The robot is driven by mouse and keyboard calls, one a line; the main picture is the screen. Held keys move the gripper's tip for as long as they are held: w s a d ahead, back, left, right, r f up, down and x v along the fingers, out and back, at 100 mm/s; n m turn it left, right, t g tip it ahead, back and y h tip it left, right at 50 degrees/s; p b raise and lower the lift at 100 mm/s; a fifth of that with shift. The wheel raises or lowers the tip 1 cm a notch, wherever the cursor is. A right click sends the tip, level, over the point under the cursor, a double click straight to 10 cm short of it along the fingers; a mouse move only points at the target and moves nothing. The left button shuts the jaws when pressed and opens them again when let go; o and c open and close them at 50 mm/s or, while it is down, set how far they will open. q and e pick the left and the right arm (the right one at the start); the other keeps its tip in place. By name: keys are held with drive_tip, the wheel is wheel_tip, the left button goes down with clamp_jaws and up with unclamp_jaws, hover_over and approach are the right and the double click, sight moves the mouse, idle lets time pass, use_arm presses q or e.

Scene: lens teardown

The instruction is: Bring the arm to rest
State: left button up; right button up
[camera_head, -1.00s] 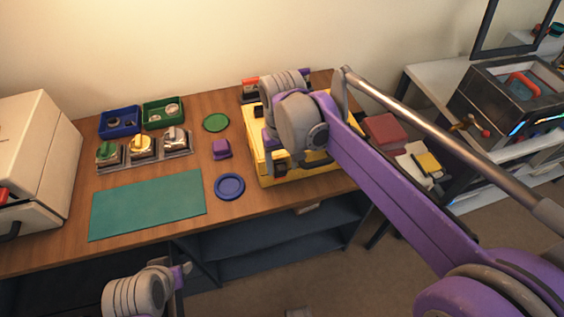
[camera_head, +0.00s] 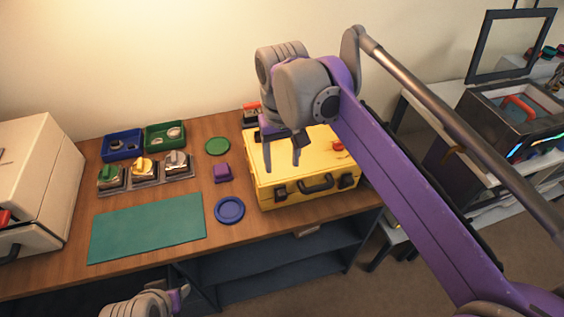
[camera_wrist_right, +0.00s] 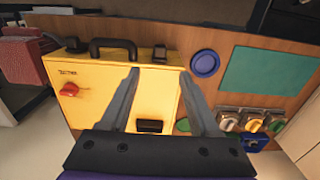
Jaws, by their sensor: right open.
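My right arm (camera_head: 415,195) reaches in from the right in the head view. Its gripper (camera_head: 281,158) points down above the left part of a closed yellow case (camera_head: 325,155). The two grey fingers are apart with nothing between them. In the right wrist view the open gripper (camera_wrist_right: 159,74) shows over the yellow case (camera_wrist_right: 100,100), with its black handle and a red knob in sight. I cannot tell the exact height of the fingers above the lid. Part of my left arm (camera_head: 145,303) shows at the bottom left; its finger opening cannot be made out.
The wooden table holds a teal mat (camera_head: 148,228), a blue round dish (camera_head: 229,210), a green disc (camera_head: 217,146), a purple block (camera_head: 222,173), blue (camera_head: 122,157) and green trays, and a row of lens parts. A white cabinet (camera_head: 30,185) stands left, a dark open-topped box (camera_head: 515,112) right.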

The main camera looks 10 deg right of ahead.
idle(0.3)
drive_tip(key=s+d+f+t+p, duration=0.1)
drive_tip(key=s+d+f+t, duration=0.1)
drive_tip(key=s+f, duration=0.5)
drive_tip(key=s+d+f+t+p, duration=0.1)
drive_tip(key=s+d+f+t, duration=0.2)
drive_tip(key=s+f, duration=0.5)
drive_tip(key=shift+s+d+f+p, duration=0.2)
drive_tip(key=shift+d+p, duration=0.1)
drive_tip(key=shift+d, duration=0.4)
